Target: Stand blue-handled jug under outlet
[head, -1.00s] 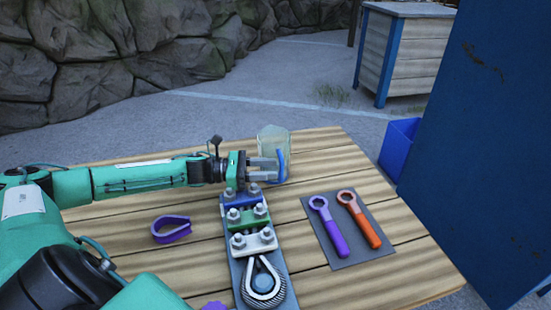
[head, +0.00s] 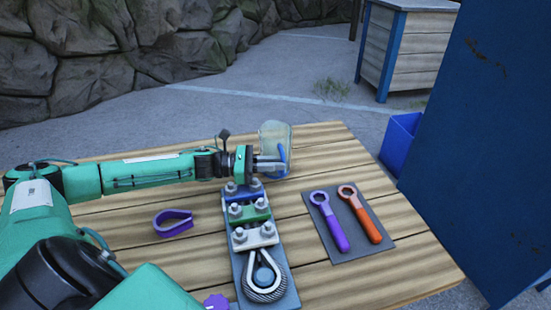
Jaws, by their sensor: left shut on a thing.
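The jug (head: 273,136) is clear, pale glass or plastic with a blue handle (head: 283,155). It stands upright, or nearly so, at the far edge of the wooden table; I cannot tell whether its base touches the boards. My left gripper (head: 272,163) reaches in from the left and is shut on the jug at its handle side. The fingers partly hide the jug's lower part. No outlet can be made out in this view. My right gripper is not in view.
A grey plate with clamps and a wire loop (head: 262,275) lies just in front of the gripper. A purple thimble (head: 172,222) lies left, and purple (head: 329,221) and orange (head: 360,214) wrenches lie on a dark mat right. A tall blue panel (head: 485,150) stands at right.

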